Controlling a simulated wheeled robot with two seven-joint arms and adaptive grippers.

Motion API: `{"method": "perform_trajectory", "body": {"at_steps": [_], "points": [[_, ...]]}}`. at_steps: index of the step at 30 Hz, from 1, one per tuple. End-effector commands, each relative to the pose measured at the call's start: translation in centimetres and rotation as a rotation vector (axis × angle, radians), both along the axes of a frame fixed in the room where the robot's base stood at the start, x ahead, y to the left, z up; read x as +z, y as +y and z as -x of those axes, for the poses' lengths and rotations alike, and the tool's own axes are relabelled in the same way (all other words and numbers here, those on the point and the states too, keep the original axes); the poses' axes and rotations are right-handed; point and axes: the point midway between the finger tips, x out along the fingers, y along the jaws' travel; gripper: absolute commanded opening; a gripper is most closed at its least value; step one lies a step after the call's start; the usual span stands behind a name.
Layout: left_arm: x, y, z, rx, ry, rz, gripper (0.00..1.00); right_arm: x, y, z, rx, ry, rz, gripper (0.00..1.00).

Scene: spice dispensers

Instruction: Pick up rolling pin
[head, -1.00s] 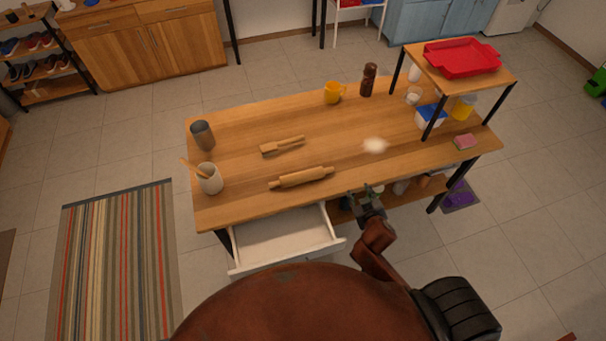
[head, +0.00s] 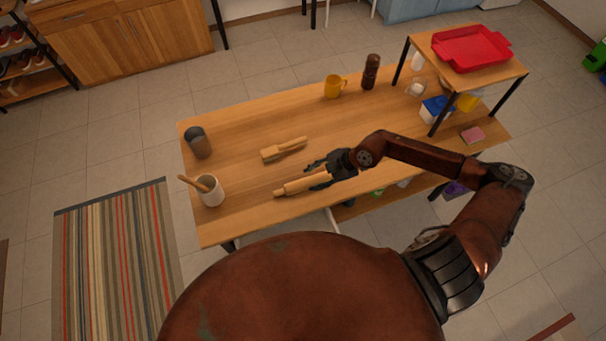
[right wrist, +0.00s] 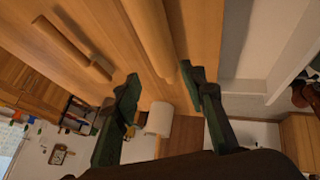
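The wooden rolling pin (head: 300,186) lies on the table near its front edge. Its right end is hidden by my right gripper (head: 318,172). The right gripper is open, with its fingers spread on either side of the pin's right part. In the right wrist view the pin (right wrist: 149,38) runs between the two open green-black fingers (right wrist: 162,84), and I see no clear contact. My left gripper is not in view.
A wooden utensil (head: 284,149) lies behind the pin. A white utensil cup (head: 211,193) and a grey cup (head: 198,143) stand at left. A yellow mug (head: 333,87) and brown mill (head: 371,72) stand at the back.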

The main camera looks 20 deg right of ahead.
Motion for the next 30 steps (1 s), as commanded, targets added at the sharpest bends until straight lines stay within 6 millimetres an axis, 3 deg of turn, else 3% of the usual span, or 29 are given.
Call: {"method": "perform_trajectory", "body": {"at_steps": [2, 5, 12, 21, 30], "points": [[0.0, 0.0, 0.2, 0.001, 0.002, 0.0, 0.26, -0.9, -2.0, 0.1, -0.017, 0.033, 0.062, 0.39], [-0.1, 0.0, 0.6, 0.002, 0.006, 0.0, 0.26, -1.9, -2.7, 0.0, -0.028, 0.051, 0.09, 0.39], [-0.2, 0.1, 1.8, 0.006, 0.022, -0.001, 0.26, -4.0, -1.7, -0.7, -0.029, 0.051, 0.088, 0.39], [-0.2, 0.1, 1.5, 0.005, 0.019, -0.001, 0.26, -7.4, 0.1, -2.1, -0.026, 0.049, 0.086, 0.39], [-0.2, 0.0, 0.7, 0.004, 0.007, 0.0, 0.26, -7.9, 0.3, -2.2, -0.026, 0.049, 0.088, 0.39]]}}
